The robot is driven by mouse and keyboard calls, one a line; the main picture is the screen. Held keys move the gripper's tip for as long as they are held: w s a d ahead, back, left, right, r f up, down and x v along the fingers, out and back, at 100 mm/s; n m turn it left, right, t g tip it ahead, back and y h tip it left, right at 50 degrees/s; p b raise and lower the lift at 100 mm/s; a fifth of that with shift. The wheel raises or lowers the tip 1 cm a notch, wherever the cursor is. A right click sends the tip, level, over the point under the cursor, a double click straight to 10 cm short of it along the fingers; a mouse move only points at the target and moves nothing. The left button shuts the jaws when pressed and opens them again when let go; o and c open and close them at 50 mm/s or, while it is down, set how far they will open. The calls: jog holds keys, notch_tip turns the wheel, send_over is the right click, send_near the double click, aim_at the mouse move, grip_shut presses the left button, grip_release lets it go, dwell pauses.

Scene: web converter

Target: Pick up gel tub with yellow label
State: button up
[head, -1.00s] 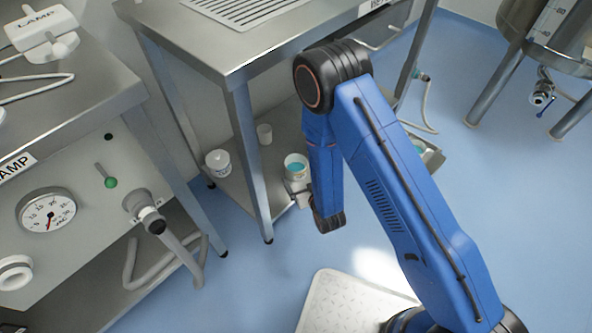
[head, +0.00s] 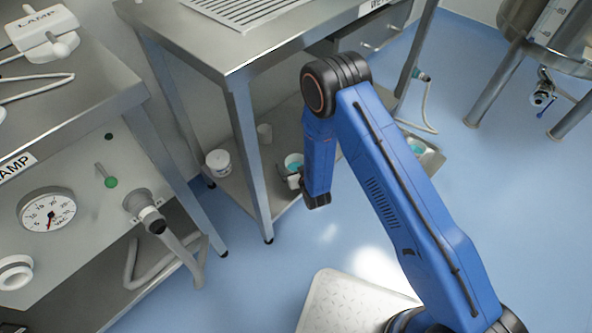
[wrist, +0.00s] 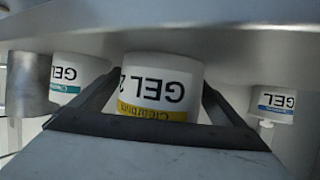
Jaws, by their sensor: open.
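The gel tub with the yellow label (wrist: 158,85) is white and appears upside down in the middle of the wrist view. My gripper (wrist: 157,102) is open, with one dark finger on each side of this tub. I cannot tell whether the fingers touch it. That tub's label is hidden there, and my arm partly covers the area.
In the wrist view, a green-label tub (wrist: 75,77) stands left and a blue-label tub (wrist: 272,104) right.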

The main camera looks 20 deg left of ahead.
jog(key=shift+w+a+f, duration=0.1)
jog(key=shift+w+a, duration=0.1)
jog(key=shift+w, duration=0.1)
jog(key=c, duration=1.3)
jog(key=shift+o, duration=0.2)
